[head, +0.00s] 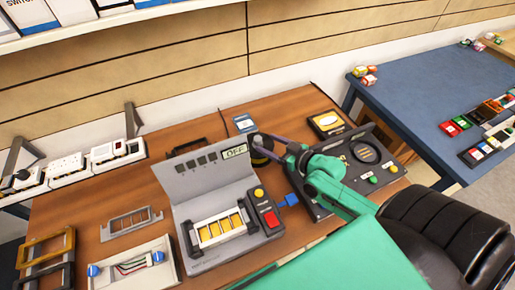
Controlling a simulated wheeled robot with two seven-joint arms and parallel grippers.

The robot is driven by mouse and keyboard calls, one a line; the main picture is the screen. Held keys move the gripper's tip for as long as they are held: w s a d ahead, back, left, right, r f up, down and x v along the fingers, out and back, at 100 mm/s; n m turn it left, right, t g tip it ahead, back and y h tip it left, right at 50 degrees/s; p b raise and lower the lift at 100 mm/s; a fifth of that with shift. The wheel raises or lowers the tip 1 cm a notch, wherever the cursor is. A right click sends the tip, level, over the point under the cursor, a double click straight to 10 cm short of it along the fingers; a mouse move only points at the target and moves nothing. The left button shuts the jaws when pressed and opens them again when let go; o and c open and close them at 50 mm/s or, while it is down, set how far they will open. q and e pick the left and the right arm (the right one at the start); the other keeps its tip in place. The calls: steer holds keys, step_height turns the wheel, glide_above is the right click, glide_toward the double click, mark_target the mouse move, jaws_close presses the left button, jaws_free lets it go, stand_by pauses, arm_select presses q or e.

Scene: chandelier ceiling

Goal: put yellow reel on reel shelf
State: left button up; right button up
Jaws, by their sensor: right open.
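No item shows clearly as a loose yellow reel or as its shelf. A grey device (180,178) with an upright panel reading "OFF" stands mid-table. At its front is a white frame (220,228) holding several yellow pieces; I cannot tell if they are reels. A black-framed box with a pale yellow disc (328,122) lies at the back right. My right gripper (259,150) is dark, small and partly hidden by its arm. It is beside the panel's right edge, open, with no held object visible. My left gripper is out of view.
The wooden table (283,106) also bears a black control panel (330,172) and a blue-knobbed tray (133,268). A blue table (400,85) with small coloured items stands right. A black chair (440,225) is at front right. A white wall shelf (130,18) runs overhead.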

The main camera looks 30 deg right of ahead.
mark_target(261, 140)
steer(key=x, duration=0.3)
steer(key=shift+w+a+f, duration=0.1)
steer(key=shift+w+f, duration=0.05)
steer(key=shift+w, duration=0.1)
steer(key=shift+s, duration=0.15)
jaws_close()
stand_by(1.0)
